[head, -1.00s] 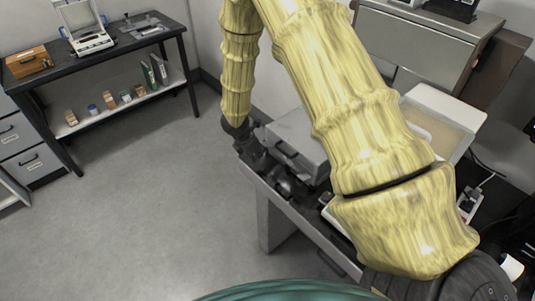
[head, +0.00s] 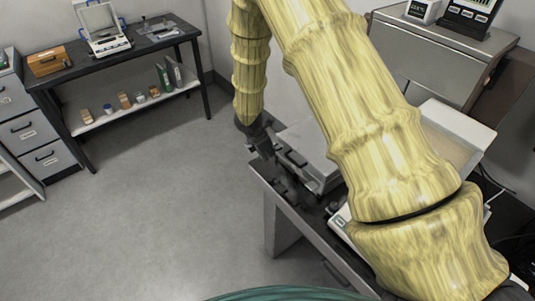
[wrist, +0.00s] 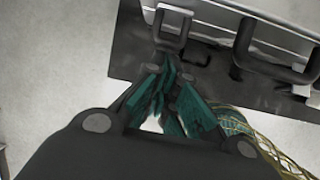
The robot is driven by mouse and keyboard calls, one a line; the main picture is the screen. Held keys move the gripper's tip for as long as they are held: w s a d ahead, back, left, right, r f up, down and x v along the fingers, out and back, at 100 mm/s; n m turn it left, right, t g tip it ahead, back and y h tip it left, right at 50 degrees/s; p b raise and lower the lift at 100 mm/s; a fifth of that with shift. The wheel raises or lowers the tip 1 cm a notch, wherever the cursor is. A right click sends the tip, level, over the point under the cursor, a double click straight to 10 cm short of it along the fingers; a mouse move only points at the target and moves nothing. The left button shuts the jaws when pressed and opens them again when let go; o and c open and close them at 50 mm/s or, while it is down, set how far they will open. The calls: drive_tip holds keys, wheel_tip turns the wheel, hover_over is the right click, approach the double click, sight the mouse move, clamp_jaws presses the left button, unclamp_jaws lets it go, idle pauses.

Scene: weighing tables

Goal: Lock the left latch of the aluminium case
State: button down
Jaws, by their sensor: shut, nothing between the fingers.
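The aluminium case (head: 311,147) lies closed on a table at centre, partly hidden by my arm in the head view. In the wrist view its grey edge (wrist: 275,38) runs along the top right, with the dark carry handle (wrist: 243,62) on its front. The left latch (wrist: 172,27) shows as a dark loop with a light plate, left of the handle. My gripper (wrist: 168,76) has its teal fingers together and empty, just below this latch; I cannot tell whether they touch it. In the head view my gripper (head: 283,170) is dark and small before the case front.
A second latch (wrist: 302,91) sits at the right edge of the wrist view. The case's table (head: 300,215) has a narrow dark front strip. A pale open-lidded box (head: 455,135) stands right of the case. A black table (head: 130,47) with a balance is at back left. The floor between is clear.

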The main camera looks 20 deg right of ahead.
drive_tip(key=shift+r+p, duration=0.5)
drive_tip(key=shift+r, duration=0.25)
drive_tip(key=v, duration=1.2)
drive_tip(key=shift+s, duration=0.1)
drive_tip(key=s+a+f+m+g+y+b, duration=0.15)
drive_tip(key=s+a+f+m, duration=0.3)
drive_tip(key=s+f, duration=0.75)
drive_tip(key=s+a+f+m+g+y+b, duration=0.1)
drive_tip(key=s+a+f+m+y+b, duration=0.2)
drive_tip(key=s+f+m, duration=0.6)
drive_tip(key=s+d+f+m+b, duration=0.1)
drive_tip(key=s+f+m, duration=0.2)
drive_tip(key=s+f, duration=0.4)
drive_tip(key=s+d+f+m+t+b, duration=0.1)
drive_tip(key=s+f+m, duration=0.3)
drive_tip(key=s, duration=0.8)
wheel_tip(320, 180, down, 3)
drive_tip(key=shift+s+d+r+h+b, duration=0.1)
drive_tip(key=shift+s+d+h+b, duration=0.3)
drive_tip(key=shift+d+b, duration=0.4)
